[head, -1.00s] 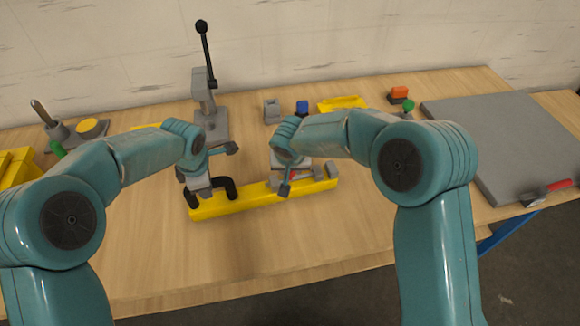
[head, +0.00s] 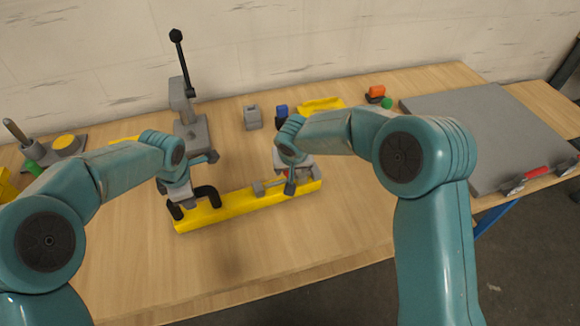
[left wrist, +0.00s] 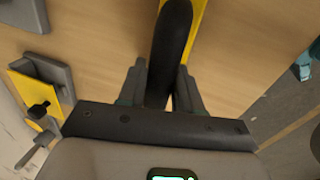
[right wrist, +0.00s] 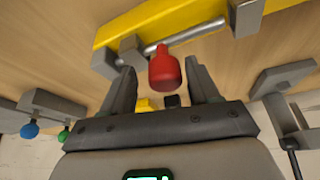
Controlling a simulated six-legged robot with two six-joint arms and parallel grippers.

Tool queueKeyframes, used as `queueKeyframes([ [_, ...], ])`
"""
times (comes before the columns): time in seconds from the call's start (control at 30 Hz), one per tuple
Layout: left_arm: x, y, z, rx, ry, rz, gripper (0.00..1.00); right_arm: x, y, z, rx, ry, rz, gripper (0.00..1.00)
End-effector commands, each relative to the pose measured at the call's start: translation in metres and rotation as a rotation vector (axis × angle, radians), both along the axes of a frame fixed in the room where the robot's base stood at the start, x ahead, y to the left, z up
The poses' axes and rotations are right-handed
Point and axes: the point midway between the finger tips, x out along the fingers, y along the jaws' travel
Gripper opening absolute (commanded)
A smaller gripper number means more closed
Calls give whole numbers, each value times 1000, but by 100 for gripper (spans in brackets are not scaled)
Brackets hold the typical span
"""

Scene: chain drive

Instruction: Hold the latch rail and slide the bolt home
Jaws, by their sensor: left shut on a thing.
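The yellow latch rail (head: 240,209) lies on the bench and runs across the head view. My left gripper (head: 182,198) is at its left end, shut on the black handle (head: 208,190); the left wrist view shows the black handle (left wrist: 172,45) between the fingers. The grey bolt (right wrist: 190,37) lies along the rail between grey brackets, with a red knob (right wrist: 165,73) standing out from it. My right gripper (right wrist: 160,72) has its fingers spread on both sides of the knob, with gaps visible. In the head view my right gripper (head: 290,187) hides the knob's surroundings.
A grey lever press (head: 190,125) stands behind the rail's left end. A grey block (head: 252,117), a blue part (head: 281,111) and a yellow tray (head: 322,105) are behind the rail. A large grey plate (head: 480,130) lies at right. The bench in front is clear.

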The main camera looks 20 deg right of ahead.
Motion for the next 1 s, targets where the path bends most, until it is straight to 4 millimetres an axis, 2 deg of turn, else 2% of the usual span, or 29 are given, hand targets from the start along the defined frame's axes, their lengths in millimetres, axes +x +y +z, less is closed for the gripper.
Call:
queueKeyframes([
  [0.17,-1,0,-2,2,5,-1,0,-1,1,3,1,-2,2,60],
  [0.27,-1,0,-2,1,5,-1,0,-5,2,15,1,-4,2,60],
  [0.5,-1,0,-2,1,4,-2,0,-26,6,66,2,-6,1,60],
  [0.7,-1,0,-2,0,4,-1,0,-40,8,99,1,-4,2,60],
  [0.83,-1,-1,-2,0,4,-1,0,-45,8,109,1,-2,-1,60],
  [1.0,-1,-1,-2,0,5,-1,0,-46,8,111,1,0,0,60],
])
